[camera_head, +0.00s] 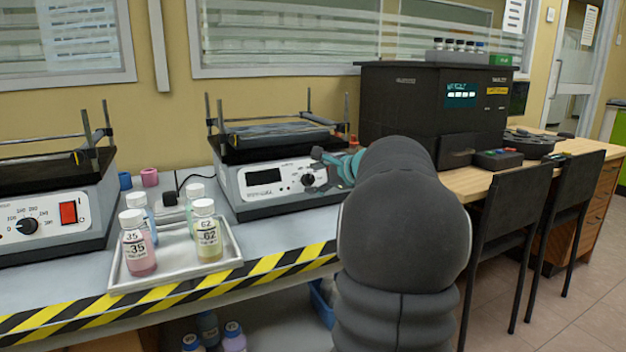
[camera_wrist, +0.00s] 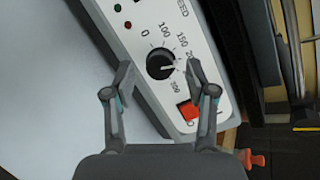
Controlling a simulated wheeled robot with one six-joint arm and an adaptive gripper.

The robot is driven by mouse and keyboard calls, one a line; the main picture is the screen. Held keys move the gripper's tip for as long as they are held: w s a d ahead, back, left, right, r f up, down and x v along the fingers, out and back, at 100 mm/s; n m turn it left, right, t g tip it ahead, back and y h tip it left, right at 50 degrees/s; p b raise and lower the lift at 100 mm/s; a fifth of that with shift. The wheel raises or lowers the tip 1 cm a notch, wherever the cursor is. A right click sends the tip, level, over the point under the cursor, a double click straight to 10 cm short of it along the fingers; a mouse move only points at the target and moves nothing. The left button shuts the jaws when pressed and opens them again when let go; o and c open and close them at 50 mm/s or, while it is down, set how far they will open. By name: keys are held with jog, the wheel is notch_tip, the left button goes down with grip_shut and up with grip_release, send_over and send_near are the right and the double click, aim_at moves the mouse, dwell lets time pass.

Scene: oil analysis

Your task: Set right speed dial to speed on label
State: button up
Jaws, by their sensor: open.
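The right speed dial (camera_wrist: 160,65) is a round black knob on a white panel (camera_wrist: 205,75), with a printed scale from 0 upward around it. Its white pointer line points right in the wrist view, toward the scale's higher numbers. In the head view the dial (camera_head: 308,180) sits on the front of the right shaker (camera_head: 262,207). My gripper (camera_wrist: 158,75) is open, its fingers on either side of the dial; I cannot tell whether they touch it. In the head view my gripper (camera_head: 336,168) is at the panel's right end, partly hidden by my arm.
A red switch (camera_wrist: 188,110) is close to my right finger. A left shaker (camera_head: 45,215) has its own dial (camera_head: 27,226). A tray (camera_head: 180,277) holds several bottles, with labels reading 35 (camera_head: 137,249) and 62 (camera_head: 208,236). A black analyser (camera_head: 410,105) and chairs (camera_head: 512,215) are on the right.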

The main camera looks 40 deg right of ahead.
jog(key=v, duration=1.1)
jog(key=shift+a, duration=0.15)
